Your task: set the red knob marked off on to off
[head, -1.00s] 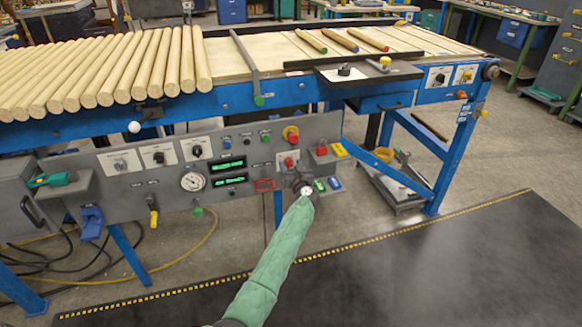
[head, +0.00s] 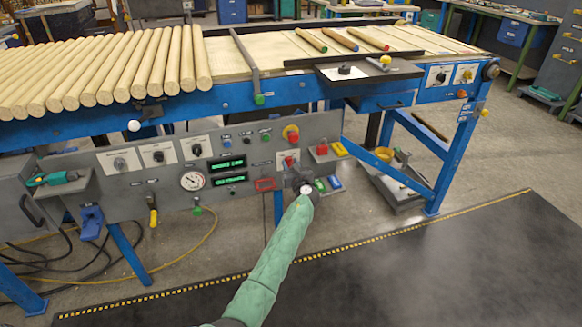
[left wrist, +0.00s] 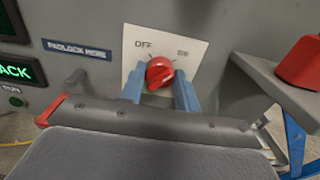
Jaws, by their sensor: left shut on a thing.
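The red knob (left wrist: 160,73) sits on a white plate (left wrist: 190,50) marked OFF at upper left and ON at upper right. Its pale pointer line slants to the upper right, toward ON. In the left wrist view the two blue fingers of my left gripper (left wrist: 160,88) are closed on the knob's sides. In the head view the knob (head: 289,160) shows on the grey control panel (head: 150,192), just above my left gripper (head: 294,172), whose fingers are mostly hidden by the wrist. My right gripper is not in view.
A red block (head: 321,149) rests on a small shelf right of the knob; it also shows in the wrist view (left wrist: 301,62). A pressure gauge (head: 193,181), green displays and other switches fill the panel. Wooden rods (head: 110,70) lie on the table above. Floor in front is clear.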

